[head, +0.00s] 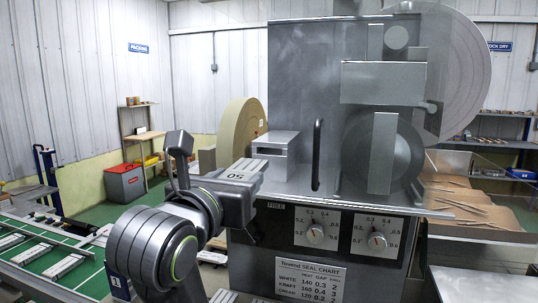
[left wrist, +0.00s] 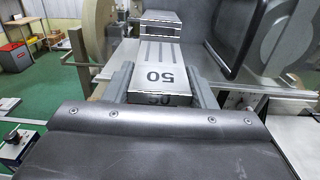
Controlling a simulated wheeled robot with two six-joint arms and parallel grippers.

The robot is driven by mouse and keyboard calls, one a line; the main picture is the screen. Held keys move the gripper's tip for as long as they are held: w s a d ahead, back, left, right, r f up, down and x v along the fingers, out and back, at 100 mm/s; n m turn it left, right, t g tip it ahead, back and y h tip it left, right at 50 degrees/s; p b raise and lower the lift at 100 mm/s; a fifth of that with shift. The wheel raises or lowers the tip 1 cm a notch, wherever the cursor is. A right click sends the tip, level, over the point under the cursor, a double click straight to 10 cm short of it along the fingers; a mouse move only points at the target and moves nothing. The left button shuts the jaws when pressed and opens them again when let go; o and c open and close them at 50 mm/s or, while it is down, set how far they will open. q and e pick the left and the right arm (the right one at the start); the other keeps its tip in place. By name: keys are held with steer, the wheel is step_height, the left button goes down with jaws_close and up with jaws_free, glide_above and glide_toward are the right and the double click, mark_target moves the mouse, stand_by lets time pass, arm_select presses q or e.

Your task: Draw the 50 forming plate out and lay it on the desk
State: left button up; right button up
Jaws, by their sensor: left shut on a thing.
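The 50 forming plate (head: 240,174) is a flat grey metal plate marked "50", with dark grooves along its far part. In the left wrist view the plate (left wrist: 160,76) lies between the two fingers of my left gripper (left wrist: 163,84), which is shut on its near end. In the head view my left gripper (head: 232,190) is at the front left of the wrapping machine. The plate's far end points at a grey block-shaped holder (head: 276,147) on the machine; I cannot tell whether it is still inside. My right gripper is not in view.
The machine's front panel (head: 330,235) has two dials and a seal chart. A black upright handle (head: 317,155) stands right of the holder. A green surface (head: 50,262) with several grey bars is at lower left. A red-and-grey bin (head: 124,183) stands behind.

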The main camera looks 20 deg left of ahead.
mark_target(252, 161)
arm_select(q)
steer(key=w+p, duration=0.3)
steer(key=w, duration=0.3)
steer(key=shift+w+d+r+p, duration=0.1)
steer(key=shift+w+r+p, duration=0.05)
steer(key=shift+w+p, duration=0.5)
steer(key=shift+w, duration=0.35)
